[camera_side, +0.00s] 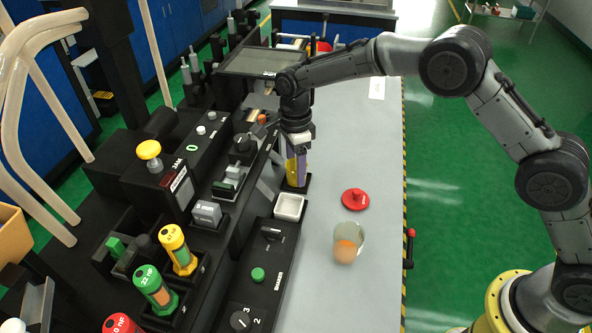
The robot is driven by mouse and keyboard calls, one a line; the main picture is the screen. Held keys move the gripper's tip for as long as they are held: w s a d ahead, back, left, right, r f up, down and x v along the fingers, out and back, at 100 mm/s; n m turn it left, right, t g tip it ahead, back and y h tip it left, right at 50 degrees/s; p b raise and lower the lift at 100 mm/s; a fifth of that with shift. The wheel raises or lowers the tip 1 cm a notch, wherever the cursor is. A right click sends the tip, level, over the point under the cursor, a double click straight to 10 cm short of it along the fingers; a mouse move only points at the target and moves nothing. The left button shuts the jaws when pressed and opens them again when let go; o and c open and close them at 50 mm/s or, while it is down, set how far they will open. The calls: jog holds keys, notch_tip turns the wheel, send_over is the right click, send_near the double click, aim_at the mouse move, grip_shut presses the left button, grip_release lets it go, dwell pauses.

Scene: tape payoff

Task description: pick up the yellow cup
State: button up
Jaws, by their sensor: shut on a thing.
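My gripper (296,178) points down over the left edge of the grey table and is shut on a narrow yellow thing, which appears to be the yellow cup (291,172). Only a strip of the yellow shows, with a purple part right beside it, so its full shape is hidden. Its lower end is at a dark square holder (305,186); I cannot tell whether it sits in the holder or is raised above it.
A white square dish (289,207) sits just in front of the holder. A red lidded piece (355,199) and a clear glass with an orange ball (346,248) stand to the right. A black control console (215,180) with knobs fills the left. The table's right side is clear.

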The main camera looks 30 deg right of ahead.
notch_tip(320, 180, up, 2)
jog(key=shift+r, duration=0.2)
jog(key=s+d+r, duration=0.2)
jog(key=s+r, duration=0.3)
jog(key=s, duration=0.2)
jog(key=s+d+r, duration=0.3)
jog(key=s+r, duration=0.2)
jog(key=s, duration=0.2)
jog(key=s+a+r, duration=0.3)
jog(key=s+a, duration=0.4)
jog(key=s, duration=0.1)
notch_tip(320, 180, down, 8)
jog(key=g+y, duration=1.1)
jog(key=shift+a+g+y, duration=0.2)
jog(key=shift+g+y, duration=0.2)
jog(key=shift+r, duration=0.1)
dwell(0.4)
